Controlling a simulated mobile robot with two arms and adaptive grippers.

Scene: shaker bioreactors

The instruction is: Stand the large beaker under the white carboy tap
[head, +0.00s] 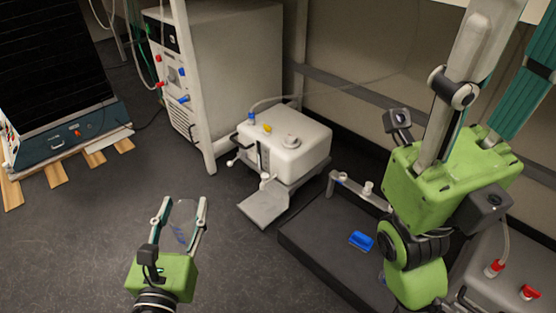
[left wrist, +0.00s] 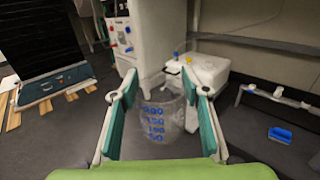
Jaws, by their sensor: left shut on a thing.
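The large beaker is clear with blue volume marks (left wrist: 158,122) in the left wrist view and shows faintly in the head view (head: 183,234). My left gripper (head: 182,212) is shut on it, with a finger at each side, and holds it upright in front and to the left of the carboy. The white carboy (head: 300,150) is a boxy container with a blue and a yellow cap on top. A small white tap (head: 266,181) shows at its front, above a grey plate (head: 265,206). My right gripper (head: 495,60) is raised large at the right; its fingertips are out of frame.
A dark tray (head: 320,235) with a blue clip-like thing (head: 361,240) lies right of the carboy. A white upright post (head: 195,90) and grey cabinet (head: 235,60) stand behind. Bare floor (head: 90,220) lies left of the plate. Red-capped items (head: 529,292) are at lower right.

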